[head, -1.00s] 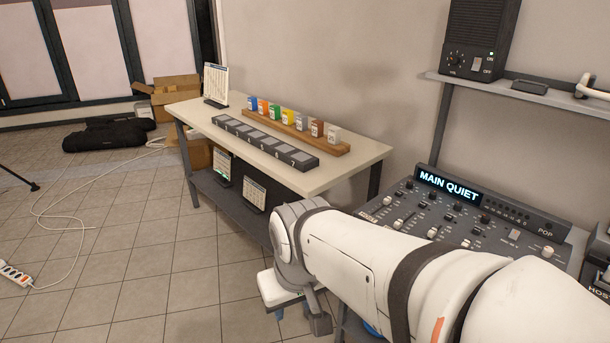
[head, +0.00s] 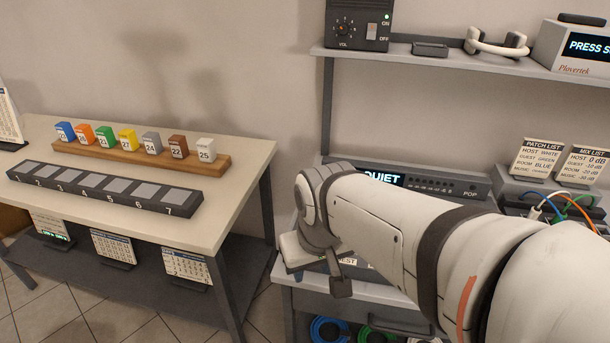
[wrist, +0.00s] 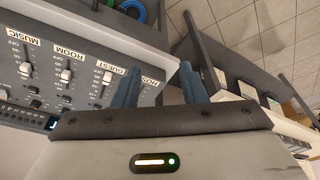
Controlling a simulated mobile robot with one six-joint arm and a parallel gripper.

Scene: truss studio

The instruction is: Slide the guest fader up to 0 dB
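The mixer (head: 440,181) stands at the right of the table in the head view, mostly hidden behind my arm. Part of its display reads QUIET. In the wrist view the mixer panel (wrist: 43,52) fills the left side, with labelled MUSIC, ROOM, GUEST and HOST strips. The guest fader (wrist: 106,76) has a pale knob beside its label, left of my fingers. My gripper (wrist: 157,82) has its two blue fingers spread apart with nothing visible between them. The left finger overlaps the HOST area of the panel and appears apart from the guest knob.
A mix list card (head: 582,165) and a patch list card (head: 535,158) stand at right near coloured cables. A shelf (head: 440,62) runs above the mixer. The left table (head: 235,220) holds coloured numbered blocks (head: 127,140) and a slotted strip (head: 100,193).

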